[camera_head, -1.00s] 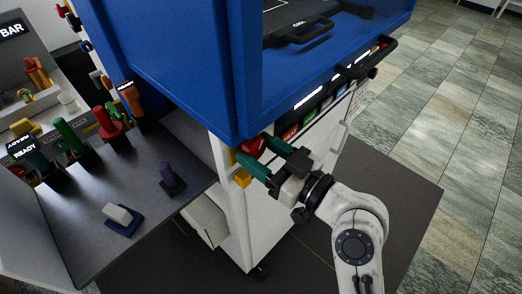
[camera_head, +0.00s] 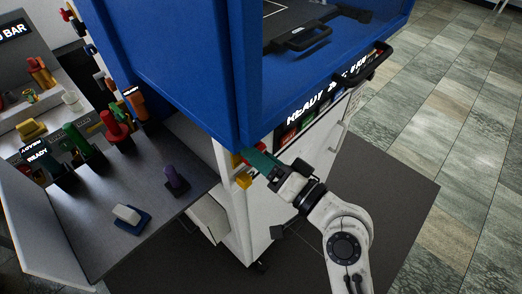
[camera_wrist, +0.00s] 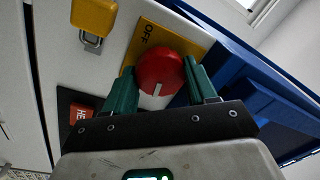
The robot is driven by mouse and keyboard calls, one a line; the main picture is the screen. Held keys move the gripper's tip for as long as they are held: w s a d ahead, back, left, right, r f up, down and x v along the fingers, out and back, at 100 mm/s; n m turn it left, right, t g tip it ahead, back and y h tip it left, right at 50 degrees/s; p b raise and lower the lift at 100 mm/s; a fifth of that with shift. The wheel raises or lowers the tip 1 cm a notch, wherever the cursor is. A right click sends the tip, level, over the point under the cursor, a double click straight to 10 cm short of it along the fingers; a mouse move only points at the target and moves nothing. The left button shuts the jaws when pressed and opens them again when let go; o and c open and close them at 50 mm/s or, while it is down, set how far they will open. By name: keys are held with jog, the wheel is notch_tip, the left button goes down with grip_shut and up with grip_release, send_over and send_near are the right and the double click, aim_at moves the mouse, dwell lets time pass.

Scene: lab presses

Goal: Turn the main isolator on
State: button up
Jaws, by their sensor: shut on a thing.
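The main isolator is a red round knob (camera_wrist: 160,70) with a white pointer line, on a yellow plate (camera_wrist: 187,40) marked OFF. In the wrist view the pointer line lies toward my gripper, away from the OFF lettering. My gripper (camera_wrist: 163,82) has its green fingers shut on the knob, one on each side. In the head view my gripper (camera_head: 252,158) reaches the white cabinet side below the blue housing, and the knob (camera_head: 237,159) is mostly hidden behind the fingers. The ON marking is not visible.
A yellow padlock-like part (camera_wrist: 93,17) hangs beside the plate. The blue press housing (camera_head: 180,60) overhangs close above my gripper. A lit panel (camera_head: 310,105) reads READY. A grey bench (camera_head: 120,195) with coloured handled tools stands left. Open floor (camera_head: 460,170) lies right.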

jog(key=shift+m+p, duration=0.5)
jog(key=shift+m, duration=0.6)
jog(key=o, duration=1)
jog(key=shift+o, duration=0.2)
jog(key=b+v, duration=0.3)
jog(key=v, duration=0.7)
jog(key=shift+s+d, duration=0.3)
